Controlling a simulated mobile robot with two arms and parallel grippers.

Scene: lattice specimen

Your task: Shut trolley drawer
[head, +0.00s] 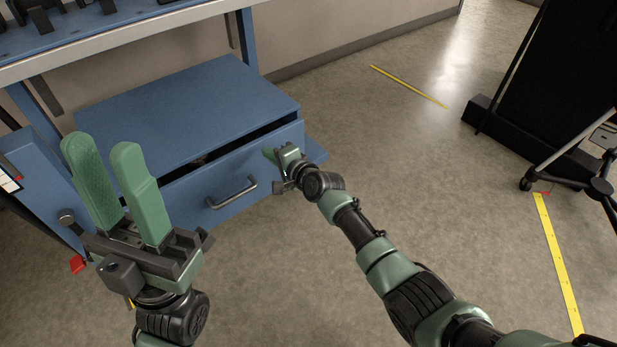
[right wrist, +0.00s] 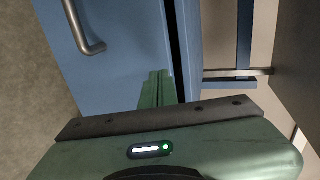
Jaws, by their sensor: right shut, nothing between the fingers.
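The blue trolley drawer (head: 228,172) stands partly open, with a dark gap between its front and the cabinet top. Its grey bar handle (head: 232,193) is on the front and also shows in the right wrist view (right wrist: 87,30). My right gripper (head: 269,155) is shut and empty, its fingertips at the right part of the drawer front, right of the handle. In the right wrist view its green fingers (right wrist: 157,88) overlap the blue front (right wrist: 120,60); I cannot tell whether they touch it. My left gripper (head: 103,146) is open and empty, left of the drawer.
The blue cabinet top (head: 190,105) lies under a higher bench shelf (head: 130,35) with dark items on it. A black panel (head: 560,75) and a tripod-like stand (head: 565,165) are at the right. Floor between is clear, with yellow tape (head: 558,260).

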